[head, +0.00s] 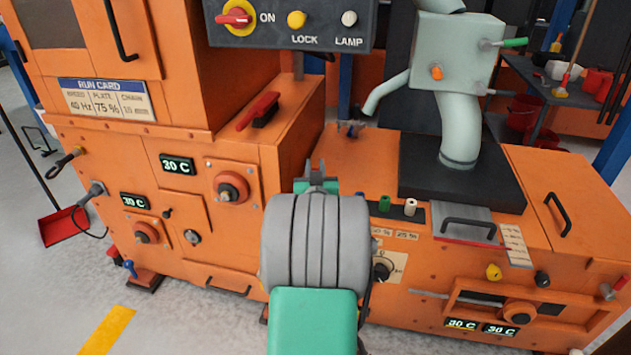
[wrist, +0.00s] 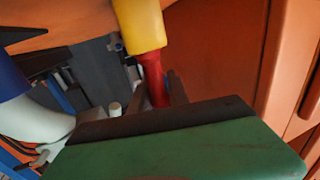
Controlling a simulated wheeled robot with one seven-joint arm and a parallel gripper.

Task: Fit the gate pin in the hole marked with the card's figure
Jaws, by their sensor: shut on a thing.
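My gripper (wrist: 160,90) is shut on a red and yellow pin, with the red part (wrist: 154,78) between the fingers and the thick yellow part (wrist: 140,25) beyond. In the head view my gripper (head: 316,175) shows only in part, in front of the orange machine, and the pin is hidden there. The run card (head: 105,100) at upper left reads 75 % under the plate heading. A 25 % label (head: 406,236) and a partly covered label ending in 0 % (head: 381,231) sit right of my arm. I cannot see a 75 % mark or its hole.
A green peg (head: 384,203) and a white peg (head: 410,207) stand on a dark strip just right of my arm. A red-handled tool (head: 259,110) lies on the ledge at left. A grey spout (head: 458,120) rises at right. A switch box (head: 290,22) hangs above.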

